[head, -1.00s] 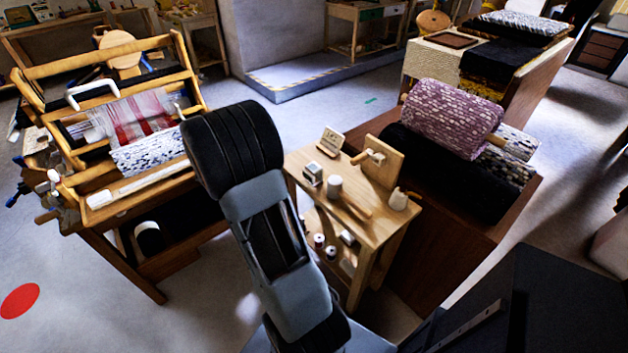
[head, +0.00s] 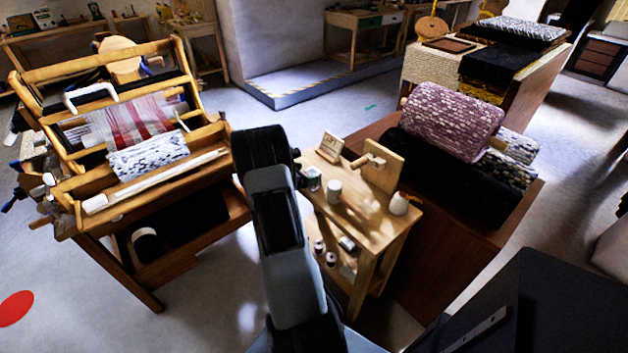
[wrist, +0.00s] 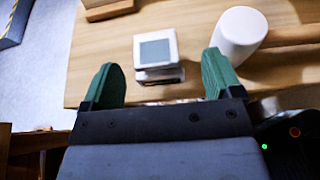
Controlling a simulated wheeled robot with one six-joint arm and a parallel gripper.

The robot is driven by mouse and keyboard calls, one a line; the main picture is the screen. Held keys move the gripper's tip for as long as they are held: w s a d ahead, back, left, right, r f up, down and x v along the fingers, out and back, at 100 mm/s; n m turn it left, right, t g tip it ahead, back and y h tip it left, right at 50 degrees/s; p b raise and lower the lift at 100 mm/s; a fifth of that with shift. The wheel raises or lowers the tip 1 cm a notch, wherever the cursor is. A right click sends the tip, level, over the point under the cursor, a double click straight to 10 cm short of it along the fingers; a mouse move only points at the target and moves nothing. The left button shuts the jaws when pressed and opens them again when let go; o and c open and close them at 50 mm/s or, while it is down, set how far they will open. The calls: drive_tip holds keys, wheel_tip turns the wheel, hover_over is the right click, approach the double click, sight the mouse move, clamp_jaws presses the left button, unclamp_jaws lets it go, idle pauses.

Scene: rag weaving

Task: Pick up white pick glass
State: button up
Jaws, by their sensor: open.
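The white pick glass (wrist: 156,50) is a small folding stand with a square grey-green lens in its top. It stands near the front edge of the small wooden table (wrist: 200,18) in the wrist view. In the head view the pick glass (head: 311,180) shows just right of my arm, partly hidden. My gripper (wrist: 161,72) is open and empty, with its two green fingers spread left and right. The pick glass lies between their lines, at or just beyond the tips. I cannot tell the height gap.
A wooden block (wrist: 106,8) is at the upper left.

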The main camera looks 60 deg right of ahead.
sight(312, 172)
drive_tip(key=shift+w+x, duration=0.1)
drive_tip(key=shift+x, duration=1.25)
drive_tip(key=shift+w+x, duration=0.15)
drive_tip(key=shift+x, duration=1.15)
drive_tip(key=shift+f, duration=0.1)
drive_tip(key=shift+c, duration=0.3)
drive_tip(key=c, duration=1)
drive_tip(key=shift+o, duration=0.2)
